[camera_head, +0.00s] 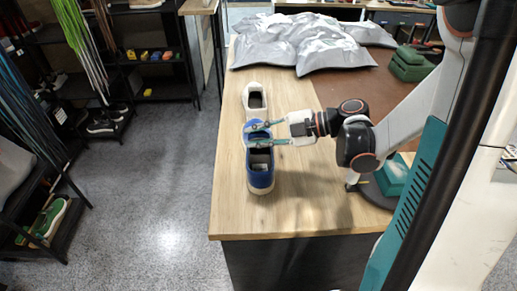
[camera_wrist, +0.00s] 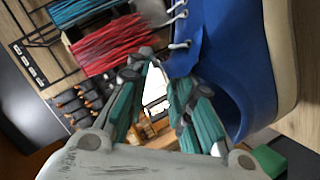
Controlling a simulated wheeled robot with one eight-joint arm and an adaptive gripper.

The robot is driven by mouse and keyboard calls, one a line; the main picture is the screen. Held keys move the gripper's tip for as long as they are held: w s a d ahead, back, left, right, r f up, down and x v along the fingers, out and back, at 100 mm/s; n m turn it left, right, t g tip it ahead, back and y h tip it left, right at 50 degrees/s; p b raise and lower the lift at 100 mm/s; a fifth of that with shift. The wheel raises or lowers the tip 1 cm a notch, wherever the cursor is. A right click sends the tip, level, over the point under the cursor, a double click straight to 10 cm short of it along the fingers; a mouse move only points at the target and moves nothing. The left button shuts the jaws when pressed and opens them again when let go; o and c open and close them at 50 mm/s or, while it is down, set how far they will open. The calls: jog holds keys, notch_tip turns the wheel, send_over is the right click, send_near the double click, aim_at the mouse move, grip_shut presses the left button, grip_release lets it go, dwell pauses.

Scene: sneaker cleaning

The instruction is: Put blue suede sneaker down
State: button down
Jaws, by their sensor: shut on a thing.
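The blue suede sneaker (camera_head: 261,177) is over the left part of the wooden table, with its pale sole edge facing the near side. My gripper (camera_head: 252,134) reaches in from the right and is shut on the upper part of this sneaker. In the wrist view, the blue sneaker (camera_wrist: 240,50) fills the upper right, with white laces and a pale sole, and the teal fingers (camera_wrist: 168,82) are against its upper. I cannot tell whether the sole touches the table. The fingers hide part of the shoe.
A white sneaker (camera_head: 256,88) stands just beyond the blue one on the wooden table (camera_head: 234,218). Silver bags (camera_head: 300,45) lie at the back. A green item (camera_head: 410,65) is at the back right. The near left tabletop is clear. Shoe racks (camera_head: 155,85) stand left across the floor.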

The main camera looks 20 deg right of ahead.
jog(key=b, duration=0.2)
send_over(259, 161)
notch_tip(259, 161, down, 4)
jog(key=shift+w+f, duration=0.1)
jog(key=shift+w, duration=0.05)
jog(key=c, duration=1.4)
grip_release()
jog(key=p+v, duration=0.3)
jog(key=v, duration=0.9)
